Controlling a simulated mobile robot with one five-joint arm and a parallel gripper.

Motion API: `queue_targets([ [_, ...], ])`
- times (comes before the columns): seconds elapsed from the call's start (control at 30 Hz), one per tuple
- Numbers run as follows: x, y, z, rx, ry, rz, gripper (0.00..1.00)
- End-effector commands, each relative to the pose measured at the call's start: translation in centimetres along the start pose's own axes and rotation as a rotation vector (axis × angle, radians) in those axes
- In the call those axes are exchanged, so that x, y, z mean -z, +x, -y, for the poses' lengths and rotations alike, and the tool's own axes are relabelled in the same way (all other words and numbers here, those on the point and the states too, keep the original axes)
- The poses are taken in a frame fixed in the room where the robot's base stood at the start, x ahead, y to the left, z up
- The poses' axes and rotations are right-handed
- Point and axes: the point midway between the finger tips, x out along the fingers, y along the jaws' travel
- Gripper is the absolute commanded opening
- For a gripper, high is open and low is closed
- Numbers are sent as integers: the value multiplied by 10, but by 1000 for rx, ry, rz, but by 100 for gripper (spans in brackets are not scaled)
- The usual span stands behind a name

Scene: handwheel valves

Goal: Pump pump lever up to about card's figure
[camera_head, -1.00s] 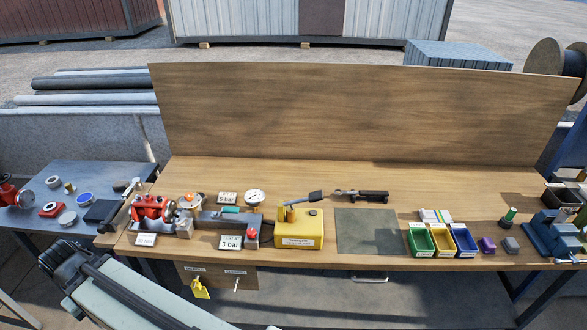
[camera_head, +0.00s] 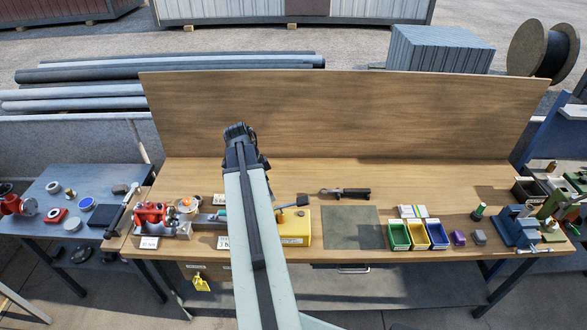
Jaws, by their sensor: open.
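The yellow pump (camera_head: 296,228) stands on the bench, its left part hidden behind my arm. Its lever runs right to a dark end grip (camera_head: 303,200), tilted slightly up. A white figure card (camera_head: 219,199) and a lower card (camera_head: 223,242) are mostly covered by my arm, and their figures cannot be read now. The round dial gauge seen earlier is hidden behind my arm. My gripper (camera_head: 240,132) is at the far end of the arm, appearing left of the lever and against the backboard. It is open, small and dark, and holds nothing visible; its fingers are hard to make out.
Red valve parts (camera_head: 154,214) stand left of the pump. A dark-handled tool (camera_head: 345,192) lies behind a grey-green mat (camera_head: 352,228). Green, yellow and blue bins (camera_head: 418,236) and a blue vise (camera_head: 518,228) are to the right. The tall wooden backboard (camera_head: 340,115) closes the rear.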

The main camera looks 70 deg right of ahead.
Motion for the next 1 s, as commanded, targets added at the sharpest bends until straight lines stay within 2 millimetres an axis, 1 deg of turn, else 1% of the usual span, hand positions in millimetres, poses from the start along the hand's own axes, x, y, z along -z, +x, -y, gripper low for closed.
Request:
queue_targets([
  [0.03,35,-5,-5,-18,109,-11,56],
  [0.1,64,-1,-11,-34,228,-23,56],
  [0.2,87,2,-18,-47,324,-36,56],
  [0.3,94,5,-20,-50,354,-40,56],
  [0.47,92,11,-20,-50,353,-40,56],
  [1.0,93,76,-23,-49,352,-39,56],
])
